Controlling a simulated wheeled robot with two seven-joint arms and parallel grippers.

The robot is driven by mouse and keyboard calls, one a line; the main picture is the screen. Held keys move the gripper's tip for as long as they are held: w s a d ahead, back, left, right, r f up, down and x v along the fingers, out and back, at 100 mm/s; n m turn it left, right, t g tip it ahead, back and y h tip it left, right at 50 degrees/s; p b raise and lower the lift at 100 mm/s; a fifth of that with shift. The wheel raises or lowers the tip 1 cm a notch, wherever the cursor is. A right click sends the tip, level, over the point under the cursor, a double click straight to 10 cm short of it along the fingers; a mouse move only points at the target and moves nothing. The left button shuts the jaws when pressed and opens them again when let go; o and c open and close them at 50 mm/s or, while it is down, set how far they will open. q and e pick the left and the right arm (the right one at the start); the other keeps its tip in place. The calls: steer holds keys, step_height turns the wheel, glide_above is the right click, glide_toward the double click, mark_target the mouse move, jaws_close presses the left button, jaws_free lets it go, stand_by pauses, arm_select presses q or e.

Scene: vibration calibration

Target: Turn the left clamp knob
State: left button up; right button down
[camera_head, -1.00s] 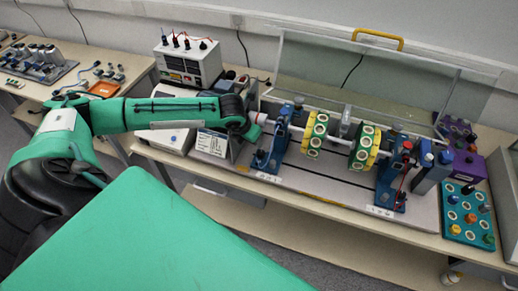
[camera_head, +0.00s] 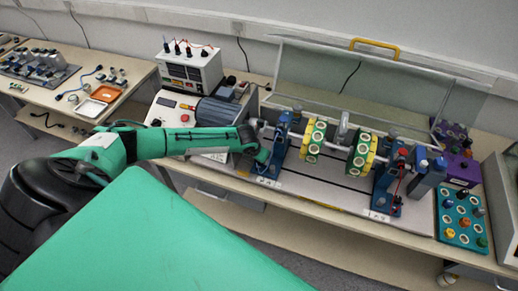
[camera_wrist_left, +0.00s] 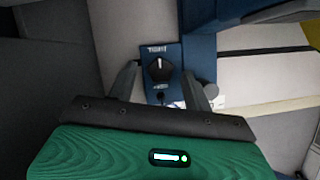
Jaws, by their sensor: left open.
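The left clamp knob (camera_wrist_left: 159,68) is a small black knob with a white pointer mark, on a blue clamp plate in the left wrist view. The pointer stands roughly upright, towards the small printed label above it. My left gripper (camera_wrist_left: 161,75) is open, one finger on each side of the knob; I cannot tell whether either touches it. In the head view my left gripper (camera_head: 264,158) is low at the front of the left blue clamp stand (camera_head: 281,132), and the knob is hidden or too small there. My right gripper is not in view.
A shaft with two green-and-yellow discs (camera_head: 313,138) runs right to another blue stand (camera_head: 388,180). A motor (camera_head: 215,110) stands behind my left forearm. A clear cover (camera_head: 365,80) rises behind. A teal tray (camera_head: 461,220) with knobs lies at the right.

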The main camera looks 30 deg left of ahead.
arm_select(q)
steer(key=c, duration=1)
steer(key=shift+n, duration=0.3)
steer(key=shift+d+n+p, duration=0.1)
steer(key=shift+n+p, duration=0.25)
steer(key=shift+n, duration=0.15)
steer(key=n+y, duration=0.1)
steer(key=n+p, duration=0.1)
steer(key=n, duration=0.1)
steer(key=shift+w+d+r+y, duration=0.1)
steer(key=shift+d+y, duration=0.1)
steer(key=shift+y, duration=0.2)
steer(key=n+p, duration=0.1)
steer(key=n, duration=0.1)
steer(key=shift+w+d+n+g+y, duration=0.1)
steer(key=shift+n+g+y, duration=0.2)
steer(key=shift+n+y, duration=0.1)
steer(key=shift+w+n+g+y+p, duration=0.1)
steer(key=shift+n+g+y+p, duration=0.5)
steer(key=shift+n, duration=1.1)
